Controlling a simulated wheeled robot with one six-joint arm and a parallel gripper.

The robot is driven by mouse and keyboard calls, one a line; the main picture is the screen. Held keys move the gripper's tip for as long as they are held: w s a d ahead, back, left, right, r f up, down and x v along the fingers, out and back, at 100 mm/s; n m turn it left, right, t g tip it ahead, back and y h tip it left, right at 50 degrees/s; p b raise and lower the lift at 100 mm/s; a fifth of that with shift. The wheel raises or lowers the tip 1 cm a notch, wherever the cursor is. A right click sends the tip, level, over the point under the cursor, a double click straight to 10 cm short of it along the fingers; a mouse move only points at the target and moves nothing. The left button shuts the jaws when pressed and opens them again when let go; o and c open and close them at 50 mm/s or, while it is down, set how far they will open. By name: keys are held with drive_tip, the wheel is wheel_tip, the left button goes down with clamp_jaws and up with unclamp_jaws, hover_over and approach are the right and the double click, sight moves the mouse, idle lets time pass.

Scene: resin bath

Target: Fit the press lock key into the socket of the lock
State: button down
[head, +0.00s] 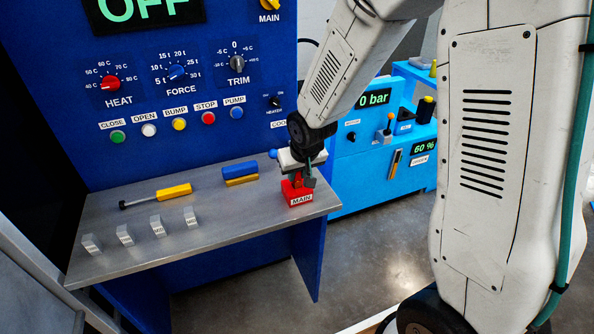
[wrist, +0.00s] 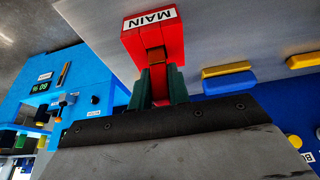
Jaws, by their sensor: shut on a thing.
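A red block labelled MAIN (head: 299,198) stands on the grey shelf near its right front corner. In the wrist view the red block (wrist: 148,36) is straight ahead of the fingers, with a brownish part at its near end. My gripper (head: 303,177) points down at the block from above. In the wrist view the dark green fingers of my gripper (wrist: 161,82) are shut on a red piece, apparently the key (wrist: 159,84), in line with the block. I cannot tell how deep the key sits in the block. The fingers hide part of it.
On the grey shelf (head: 250,217) lie a yellow-handled tool (head: 172,191), blue and yellow blocks (head: 240,172) and several small grey tags (head: 157,226). The blue panel with knobs and buttons rises behind. A light blue station (head: 360,178) stands to the right.

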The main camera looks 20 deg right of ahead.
drive_tip(key=shift+f, duration=0.5)
drive_tip(key=c, duration=1.3)
unclamp_jaws()
drive_tip(key=shift+o, duration=0.2)
drive_tip(key=shift+r, duration=0.1)
drive_tip(key=v, duration=0.7)
drive_tip(key=shift+r, duration=0.25)
drive_tip(key=shift+s, duration=0.15)
wheel_tip(320, 180, up, 12)
drive_tip(key=s+d+r+g, duration=0.1)
drive_tip(key=s, duration=1.2)
drive_tip(key=s+d+r+g, duration=0.1)
drive_tip(key=s+d+g, duration=0.1)
drive_tip(key=s, duration=1.2)
drive_tip(key=shift+r, duration=0.2)
